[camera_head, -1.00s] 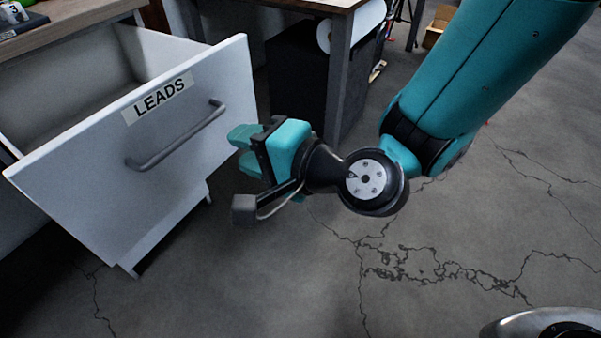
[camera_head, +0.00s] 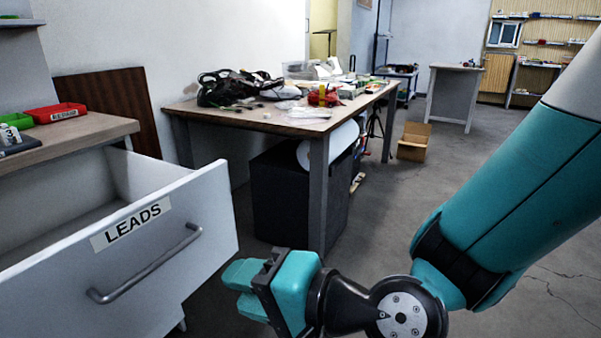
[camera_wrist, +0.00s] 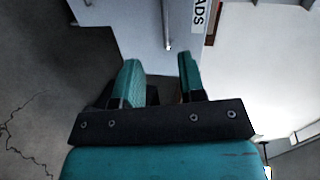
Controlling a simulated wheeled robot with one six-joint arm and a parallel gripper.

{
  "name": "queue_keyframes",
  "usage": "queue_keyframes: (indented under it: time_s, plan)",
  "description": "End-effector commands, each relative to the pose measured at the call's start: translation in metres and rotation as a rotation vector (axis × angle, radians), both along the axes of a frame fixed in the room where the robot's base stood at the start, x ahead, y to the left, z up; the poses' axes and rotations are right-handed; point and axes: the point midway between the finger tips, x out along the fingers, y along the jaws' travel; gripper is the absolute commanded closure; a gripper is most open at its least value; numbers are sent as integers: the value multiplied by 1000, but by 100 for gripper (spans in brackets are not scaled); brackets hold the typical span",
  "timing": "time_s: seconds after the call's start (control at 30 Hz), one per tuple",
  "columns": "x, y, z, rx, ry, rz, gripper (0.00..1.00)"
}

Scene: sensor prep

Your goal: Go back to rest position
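My gripper (camera_head: 243,287) is in front of the open drawer, to the right of its handle (camera_head: 146,266) in the head view. In the wrist view my gripper (camera_wrist: 160,82) has its two teal fingers apart with nothing between them. The white drawer (camera_head: 190,235) is pulled out and carries a LEADS label (camera_head: 131,224). The drawer front (camera_wrist: 160,15) and part of the label also show in the wrist view. The fingers look clear of the handle. The part of the drawer's inside that I can see looks empty.
A cluttered workbench (camera_head: 245,121) stands behind, with a black cabinet (camera_head: 270,190) under it. A cardboard box (camera_head: 413,142) lies on the floor farther back. A red bin (camera_head: 56,113) sits on the counter (camera_head: 95,128) above the drawer. The floor right of the workbench is mostly clear.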

Motion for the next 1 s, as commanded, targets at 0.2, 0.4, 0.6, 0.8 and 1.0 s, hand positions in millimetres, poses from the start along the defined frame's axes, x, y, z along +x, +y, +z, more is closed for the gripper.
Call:
queue_keyframes:
  time_s: [0.2,0.4,0.6,0.8,1.0]
  plan:
    - [-8,-54,17,-335,-203,243,63]
    - [-26,-130,19,-676,-294,464,63]
    - [-49,-194,23,-902,-281,623,63]
    - [-68,-230,57,-1008,-238,719,63]
    - [-68,-229,108,-1006,-237,718,63]
